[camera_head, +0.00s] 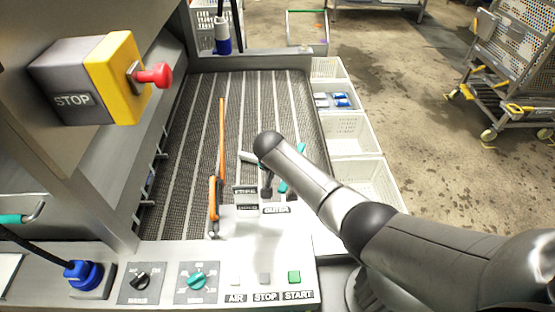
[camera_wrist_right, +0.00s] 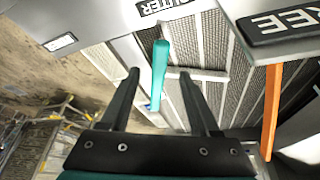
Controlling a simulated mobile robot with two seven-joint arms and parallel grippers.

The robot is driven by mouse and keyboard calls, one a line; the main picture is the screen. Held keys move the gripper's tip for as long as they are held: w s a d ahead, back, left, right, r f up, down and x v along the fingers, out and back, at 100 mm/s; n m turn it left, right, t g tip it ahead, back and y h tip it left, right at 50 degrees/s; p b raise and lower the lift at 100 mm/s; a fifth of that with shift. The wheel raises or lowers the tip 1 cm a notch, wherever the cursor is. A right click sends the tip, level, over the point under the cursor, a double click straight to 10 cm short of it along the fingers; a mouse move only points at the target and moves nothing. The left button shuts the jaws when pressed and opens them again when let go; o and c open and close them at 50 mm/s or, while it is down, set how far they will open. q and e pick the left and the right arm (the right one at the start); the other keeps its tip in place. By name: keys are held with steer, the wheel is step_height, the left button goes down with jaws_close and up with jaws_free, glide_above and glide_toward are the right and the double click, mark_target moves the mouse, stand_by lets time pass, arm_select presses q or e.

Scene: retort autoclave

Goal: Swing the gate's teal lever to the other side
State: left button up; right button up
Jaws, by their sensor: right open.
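My right gripper (camera_wrist_right: 159,75) is open, with one dark finger on each side of the lever in the picture. A gap shows on both sides; I cannot tell how deep the lever sits between the fingers. In the head view my right forearm and wrist cover much of the gate area. Small teal pieces (camera_head: 283,187) show beside the wrist there; I cannot tell whether they are lever or gripper. My left gripper is out of view.
An orange lever (camera_head: 214,198) stands left of my right wrist, near the slatted conveyor bed (camera_head: 180,160). A control panel (camera_head: 215,285) with knobs and buttons lies in front. White crates (camera_head: 352,135) line the right side.

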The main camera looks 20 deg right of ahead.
steer(key=p+v, duration=0.2)
steer(key=v, duration=0.7)
steer(key=shift+r, duration=0.2)
